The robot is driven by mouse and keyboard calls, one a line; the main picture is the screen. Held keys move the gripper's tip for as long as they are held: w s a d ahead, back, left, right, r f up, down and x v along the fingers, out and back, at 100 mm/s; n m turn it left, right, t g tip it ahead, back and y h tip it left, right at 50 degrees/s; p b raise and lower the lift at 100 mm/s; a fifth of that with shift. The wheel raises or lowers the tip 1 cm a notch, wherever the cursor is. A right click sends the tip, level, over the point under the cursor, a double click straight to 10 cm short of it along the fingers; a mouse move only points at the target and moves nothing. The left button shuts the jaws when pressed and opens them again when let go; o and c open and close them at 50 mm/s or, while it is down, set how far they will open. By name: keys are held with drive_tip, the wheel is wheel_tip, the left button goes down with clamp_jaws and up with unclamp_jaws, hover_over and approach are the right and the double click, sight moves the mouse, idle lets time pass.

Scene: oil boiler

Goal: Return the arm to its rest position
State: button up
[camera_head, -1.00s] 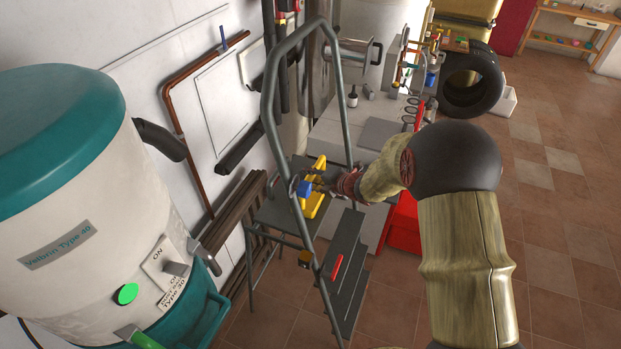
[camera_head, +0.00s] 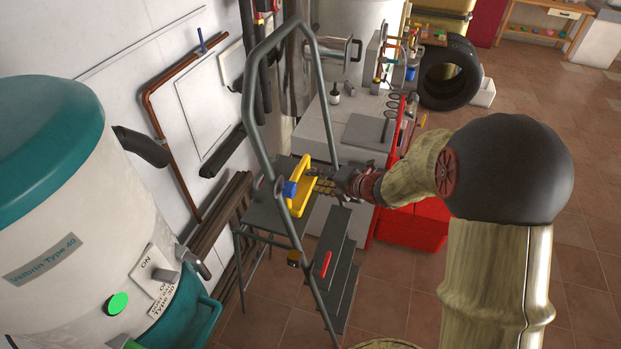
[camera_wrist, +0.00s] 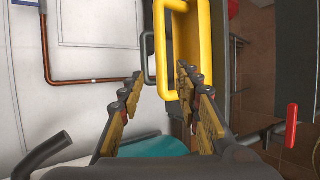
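My gripper (camera_head: 322,181) is in the middle of the head view, beside the step ladder and just right of a yellow tray-like thing (camera_head: 301,186). My arm comes in from the right of the head view, bent at a large dark joint. I cannot tell whether the gripper touches the yellow thing.
A grey step ladder (camera_head: 338,259) stands close to my gripper. A white and teal boiler (camera_head: 75,210) fills the left. A red box (camera_head: 412,224) and a workbench (camera_head: 318,122) lie behind my arm. Tiled floor (camera_head: 585,200) is open on the right.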

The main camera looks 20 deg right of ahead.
drive_tip(key=shift+s+r, duration=0.1)
idle(0.5)
drive_tip(key=s+a+f+n+g+y+b, duration=0.1)
drive_tip(key=s+a+n+g, duration=0.25)
drive_tip(key=s+n, duration=0.65)
drive_tip(key=s+a+f+n+g+y+b, duration=0.1)
drive_tip(key=s+a+n+g, duration=0.3)
drive_tip(key=n, duration=1.1)
drive_tip(key=s+d+r+n+t+h+b, duration=0.1)
drive_tip(key=s+d+r+n+h+b, duration=0.1)
drive_tip(key=s+n+b, duration=0.4)
drive_tip(key=s+d+r+n+t+h+b, duration=0.1)
drive_tip(key=s+n+h+b, duration=0.4)
drive_tip(key=s+n, duration=0.6)
drive_tip(key=d+n+b, duration=0.1)
drive_tip(key=n+b, duration=0.1)
drive_tip(key=n, duration=0.1)
drive_tip(key=shift+r+n, duration=0.4)
drive_tip(key=shift+t, duration=0.25)
